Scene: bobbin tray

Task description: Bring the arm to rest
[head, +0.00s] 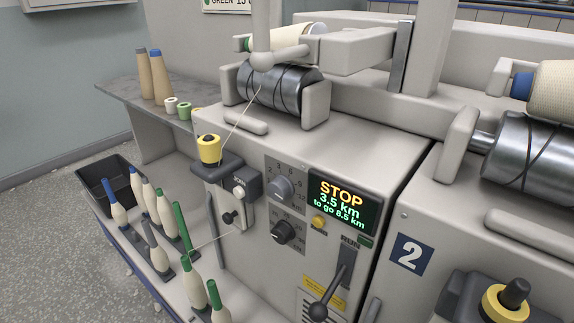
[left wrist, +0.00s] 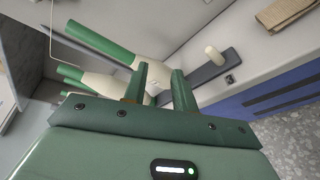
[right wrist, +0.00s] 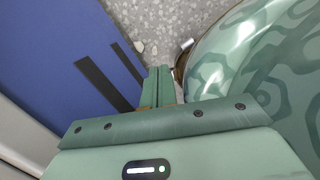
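Neither gripper shows in the head view. In the left wrist view my left gripper (left wrist: 161,78) has its fingers apart with a gap between them. Cream bobbins with green tips (left wrist: 122,43) lie just beyond the fingers, and a grey holder with a cream peg (left wrist: 213,56) is to the right. I see no bobbin gripped. In the right wrist view my right gripper (right wrist: 158,72) has its fingers together, with nothing visible between them. It is beside a blue panel (right wrist: 75,45), above the speckled floor (right wrist: 165,25).
The winding machine (head: 385,160) has a display (head: 343,203) reading STOP, 3.5 km, to go 8.5 km. Bobbins with blue, grey and green tips (head: 150,200) stand in front of it, near a black bin (head: 92,190). A thread runs from the yellow-topped unit (head: 208,148) to the drum (head: 275,88).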

